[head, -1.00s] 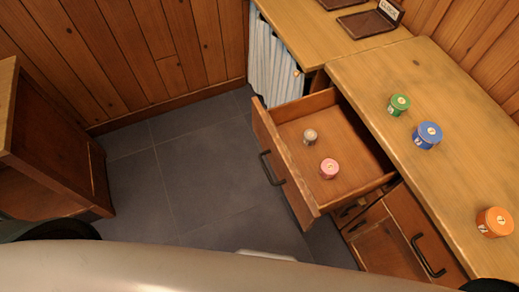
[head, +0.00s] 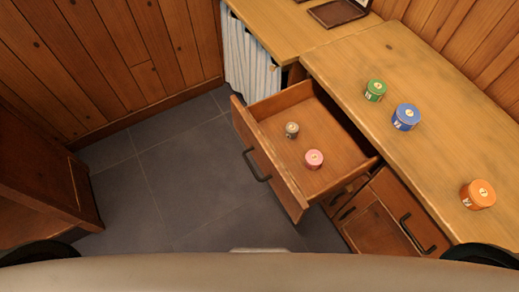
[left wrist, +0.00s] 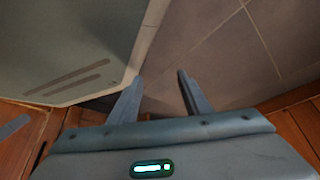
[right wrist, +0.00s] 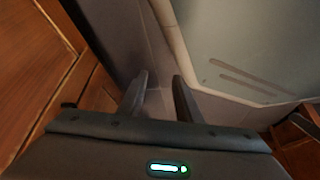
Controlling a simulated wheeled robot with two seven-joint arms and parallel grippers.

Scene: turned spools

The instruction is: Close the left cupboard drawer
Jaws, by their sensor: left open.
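The wooden drawer (head: 299,181) is pulled well out of the cupboard in the head view. Its front has a dark handle (head: 257,166). A small grey-brown spool (head: 292,130) and a pink spool (head: 314,159) stand inside it. My left gripper (left wrist: 158,84) shows in the left wrist view with its fingers apart and nothing between them. My right gripper (right wrist: 160,82) shows in the right wrist view, also with its fingers apart and empty. Neither gripper shows in the head view, and both are away from the drawer.
The cupboard top (head: 385,105) carries a green spool (head: 375,90), a blue spool (head: 405,117) and an orange spool (head: 477,194). A cupboard door with a handle (head: 411,233) lies below. A striped curtain (head: 252,62) hangs behind. Grey floor (head: 180,180) is free left of the drawer.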

